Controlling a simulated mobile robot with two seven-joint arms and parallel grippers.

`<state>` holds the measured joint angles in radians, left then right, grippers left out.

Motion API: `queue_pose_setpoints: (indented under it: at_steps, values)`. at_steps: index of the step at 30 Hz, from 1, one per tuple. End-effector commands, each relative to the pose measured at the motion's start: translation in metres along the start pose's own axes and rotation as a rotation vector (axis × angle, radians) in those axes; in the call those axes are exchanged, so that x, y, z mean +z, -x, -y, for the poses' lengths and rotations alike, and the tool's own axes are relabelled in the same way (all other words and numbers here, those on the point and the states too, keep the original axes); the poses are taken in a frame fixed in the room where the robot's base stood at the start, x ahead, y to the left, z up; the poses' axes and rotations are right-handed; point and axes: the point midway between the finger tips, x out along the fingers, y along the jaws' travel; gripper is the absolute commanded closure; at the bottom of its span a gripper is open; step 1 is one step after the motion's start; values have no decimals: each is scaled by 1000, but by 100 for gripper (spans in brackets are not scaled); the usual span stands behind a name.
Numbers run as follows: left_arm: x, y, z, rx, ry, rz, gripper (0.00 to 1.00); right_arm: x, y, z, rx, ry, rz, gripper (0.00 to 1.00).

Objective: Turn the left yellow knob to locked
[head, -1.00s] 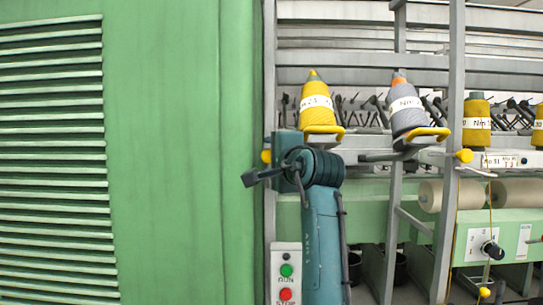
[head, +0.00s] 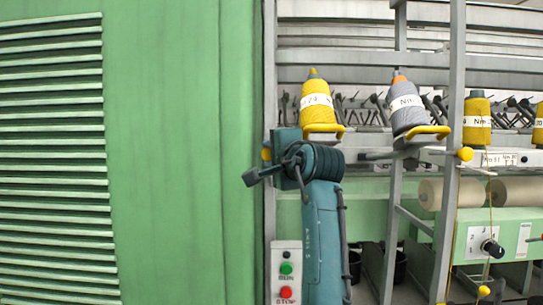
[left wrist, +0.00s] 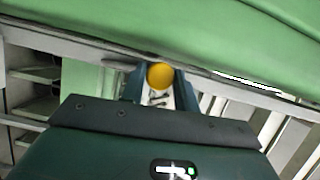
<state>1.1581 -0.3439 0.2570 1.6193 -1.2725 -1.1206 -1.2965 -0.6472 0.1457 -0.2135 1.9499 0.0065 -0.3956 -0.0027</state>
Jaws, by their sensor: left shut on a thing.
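The left yellow knob (head: 266,155) sits on the grey post at the edge of the green cabinet. It is partly hidden by my left gripper (head: 273,149). In the left wrist view the round knob (left wrist: 160,75) lies between the two fingers of my left gripper (left wrist: 160,84), which is shut on it. The knob looks plain, and no mark of its turn position can be made out. Another yellow knob (head: 465,154) sits on the post to the right, apart from my arm. My right gripper does not show.
The green cabinet (head: 165,150) with slats fills the left. Yellow (head: 317,103) and grey (head: 406,106) yarn cones stand on holders above and right of my wrist. A RUN/STOP button box (head: 286,254) is low beside my arm. Grey posts (head: 452,110) stand at the right.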

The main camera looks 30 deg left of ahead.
Motion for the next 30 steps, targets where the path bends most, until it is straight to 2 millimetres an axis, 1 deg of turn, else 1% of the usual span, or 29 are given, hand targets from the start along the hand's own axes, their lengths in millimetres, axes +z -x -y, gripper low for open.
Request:
queue_pose_setpoints:
  at_steps: [8, 30]
  values:
    - [0, 0, 2, 77, 185, -1, 92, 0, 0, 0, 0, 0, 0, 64]
    - [2, -1, 5, 348, 835, -1, 92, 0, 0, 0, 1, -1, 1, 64]
